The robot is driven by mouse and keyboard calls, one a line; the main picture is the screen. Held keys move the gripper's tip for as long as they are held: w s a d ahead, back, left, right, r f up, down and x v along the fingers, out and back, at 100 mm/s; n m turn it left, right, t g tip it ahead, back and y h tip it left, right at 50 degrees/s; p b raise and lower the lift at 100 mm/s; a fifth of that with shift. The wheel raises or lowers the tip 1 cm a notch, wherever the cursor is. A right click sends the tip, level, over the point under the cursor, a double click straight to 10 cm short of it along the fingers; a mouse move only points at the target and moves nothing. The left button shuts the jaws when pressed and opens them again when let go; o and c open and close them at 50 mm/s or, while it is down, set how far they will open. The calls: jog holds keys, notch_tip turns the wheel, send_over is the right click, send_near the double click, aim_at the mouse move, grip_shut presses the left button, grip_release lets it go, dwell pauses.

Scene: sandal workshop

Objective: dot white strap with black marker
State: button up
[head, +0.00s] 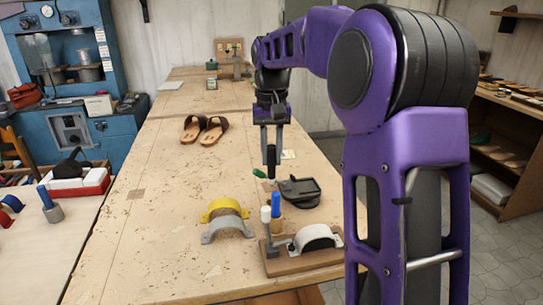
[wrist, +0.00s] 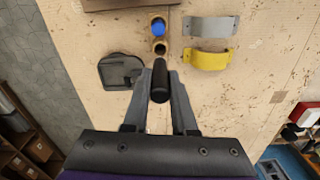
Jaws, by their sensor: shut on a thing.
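My gripper (head: 271,122) is shut on a black marker (head: 271,155), which points down above the bench. In the wrist view the black marker (wrist: 159,82) sits between the two fingers of my gripper (wrist: 159,92). The white strap (head: 316,232) arches over a dark form on a wooden base at the near right of the bench. It lies nearer the head camera than my gripper, well apart from the marker. In the wrist view only a strip of the wooden base (wrist: 130,4) shows at the top edge; the strap is out of view.
A holder (wrist: 161,47) with a blue marker (wrist: 158,27) and an empty hole stands near the base. Yellow (head: 223,208) and grey (head: 227,228) arched straps lie left. Sandals (head: 204,130) lie farther back.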

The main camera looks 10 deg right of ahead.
grip_shut()
jog(key=shift+r+p, duration=0.35)
jog(key=shift+r, duration=2.4)
jog(key=shift+s, duration=0.15)
